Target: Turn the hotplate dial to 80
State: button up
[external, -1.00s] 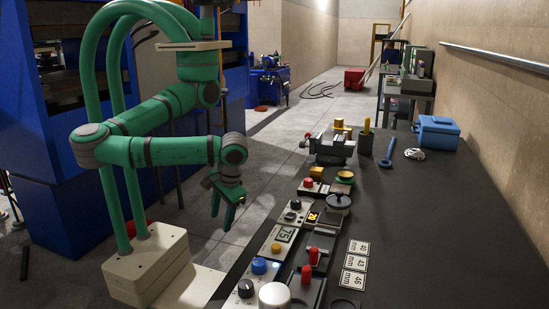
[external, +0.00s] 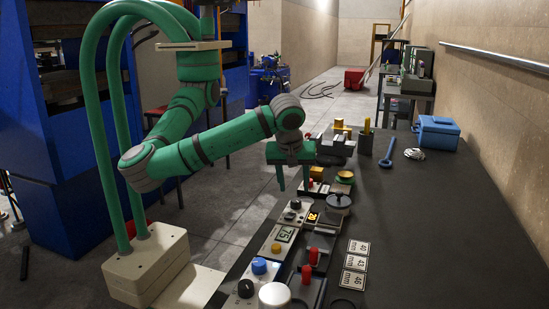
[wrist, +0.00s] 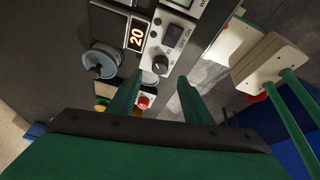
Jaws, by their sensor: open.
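A small pale control box (external: 288,217) on the bench's near edge carries a dark round dial (external: 296,204) and a dark switch; an orange lit display (external: 313,217) beside it reads 20 in the wrist view (wrist: 137,33). In the wrist view the dial (wrist: 167,52) sits just beyond my fingertips, near an ON/OFF switch (wrist: 181,33). A grey round-topped item (external: 338,201) stands beside the display. My gripper (external: 294,187) is open and empty, fingers pointing down, above and slightly behind the dial in the external view. It also shows in the wrist view (wrist: 159,80), apart from the dial.
A box with a red button (external: 307,183) stands just beyond the dial. Nearer are a box with a 75 display (external: 285,235), a blue knob (external: 260,266) and red-handled items (external: 314,257).

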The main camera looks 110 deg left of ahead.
aim_at(296, 200)
jog(key=x, duration=0.6)
jog(key=shift+a+f, duration=0.15)
jog(key=shift+f, duration=0.2)
jog(key=shift+c, duration=0.6)
jog(key=c, duration=0.9)
